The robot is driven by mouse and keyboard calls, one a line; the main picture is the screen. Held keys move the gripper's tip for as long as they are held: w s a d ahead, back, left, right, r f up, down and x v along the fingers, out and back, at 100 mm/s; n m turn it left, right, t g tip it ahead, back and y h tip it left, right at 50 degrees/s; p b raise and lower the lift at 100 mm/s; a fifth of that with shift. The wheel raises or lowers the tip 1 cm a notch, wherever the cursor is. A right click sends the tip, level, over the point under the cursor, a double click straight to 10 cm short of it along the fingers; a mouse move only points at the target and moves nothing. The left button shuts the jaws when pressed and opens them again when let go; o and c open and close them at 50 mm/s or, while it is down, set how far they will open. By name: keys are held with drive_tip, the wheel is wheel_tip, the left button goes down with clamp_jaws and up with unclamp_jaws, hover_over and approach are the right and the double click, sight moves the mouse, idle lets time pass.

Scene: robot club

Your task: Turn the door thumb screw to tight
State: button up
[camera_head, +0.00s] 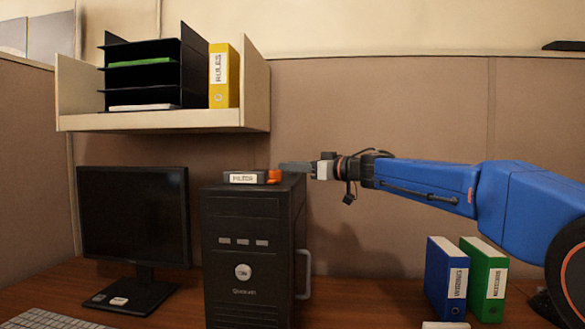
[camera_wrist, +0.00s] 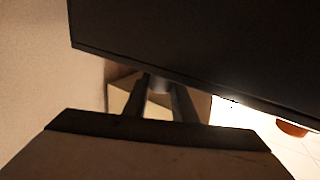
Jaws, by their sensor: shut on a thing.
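The black computer tower (camera_head: 245,240) stands on the desk, with a handle (camera_head: 303,275) on its right side. My gripper (camera_head: 284,167) reaches in from the right at the tower's top rear edge, its fingers pointing left. In the wrist view, my gripper's two dark fingers (camera_wrist: 163,88) are shut on a small greyish rounded piece, which looks like the door thumb screw (camera_wrist: 160,83). It sits by the edge of a large dark panel (camera_wrist: 200,40). In the head view the screw is hidden, so its turn angle cannot be told.
A dark box labelled FILTER (camera_head: 243,177) and an orange piece (camera_head: 273,176) lie on the tower. A shelf (camera_head: 160,120) hangs above. A monitor (camera_head: 133,215) stands left; blue (camera_head: 447,280) and green (camera_head: 484,280) binders stand right, below my arm. Desk between tower and binders is clear.

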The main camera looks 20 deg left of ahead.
drive_tip(key=shift+m+t+h, duration=0.4)
drive_tip(key=shift+m+t, duration=0.5)
drive_tip(key=shift+t, duration=0.4)
drive_tip(key=o, duration=1)
drive_tip(key=shift+o, duration=0.2)
drive_tip(key=v, duration=1.7)
drive_tip(key=shift+d, duration=0.2)
drive_tip(key=shift+s, duration=0.1)
